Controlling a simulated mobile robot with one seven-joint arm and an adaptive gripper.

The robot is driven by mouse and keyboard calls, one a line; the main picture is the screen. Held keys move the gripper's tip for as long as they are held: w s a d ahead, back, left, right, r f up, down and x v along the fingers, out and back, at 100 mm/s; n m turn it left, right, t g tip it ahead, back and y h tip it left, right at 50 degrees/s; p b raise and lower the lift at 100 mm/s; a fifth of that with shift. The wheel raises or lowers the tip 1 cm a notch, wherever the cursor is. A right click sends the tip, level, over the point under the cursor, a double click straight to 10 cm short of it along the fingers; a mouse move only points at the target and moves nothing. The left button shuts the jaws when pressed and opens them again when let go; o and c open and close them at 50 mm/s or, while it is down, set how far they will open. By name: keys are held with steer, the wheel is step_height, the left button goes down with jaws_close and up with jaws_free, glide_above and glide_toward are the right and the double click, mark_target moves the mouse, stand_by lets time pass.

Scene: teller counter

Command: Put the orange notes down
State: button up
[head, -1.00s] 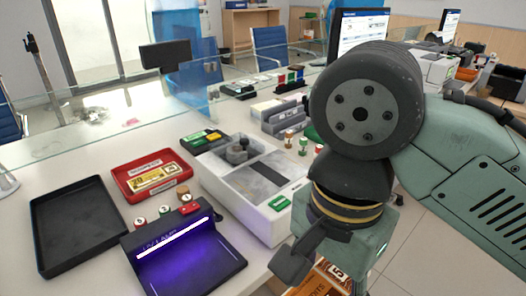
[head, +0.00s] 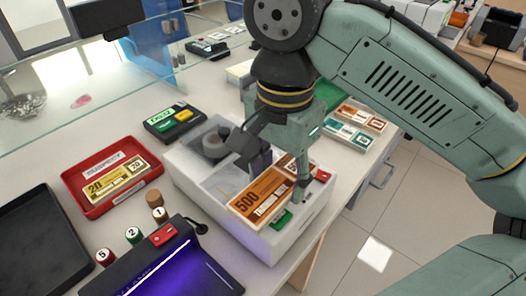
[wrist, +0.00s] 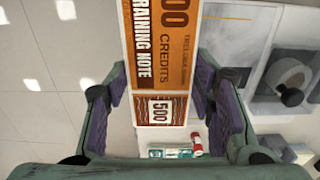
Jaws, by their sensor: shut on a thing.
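My gripper (head: 279,175) is shut on the orange notes (head: 258,198), a flat bundle printed 500. In the head view the bundle appears over the near right part of the white box (head: 285,250) with compartments. I cannot tell whether it touches the box. In the wrist view the orange notes (wrist: 160,45) stretch away between the two purple-padded fingers, with floor to their left and the box (wrist: 240,45) to their right. Part of the bundle is hidden behind my fingers in the head view.
A red tray (head: 80,198) with yellow notes, a black tray (head: 28,250) and a purple-lit lamp unit (head: 190,270) stand left of the box. Other orange notes (head: 362,118) and teal notes (head: 347,137) lie behind right. The counter ends at the right.

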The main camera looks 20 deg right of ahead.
steer(key=w, duration=0.3)
steer(key=w+p, duration=0.1)
steer(key=w, duration=0.4)
steer(key=shift+w+f, duration=0.3)
steer(key=shift+f, duration=0.05)
steer(key=shift+w+f, duration=0.1)
steer(key=shift+f+p, duration=0.5)
steer(key=shift+f, duration=1.2)
steer(key=shift+f, duration=0.1)
steer(key=shift+f, duration=0.15)
steer(key=o, duration=1.3)
step_height(320, 180, up, 13)
steer(key=shift+f+b, duration=0.2)
steer(key=shift+b, duration=0.25)
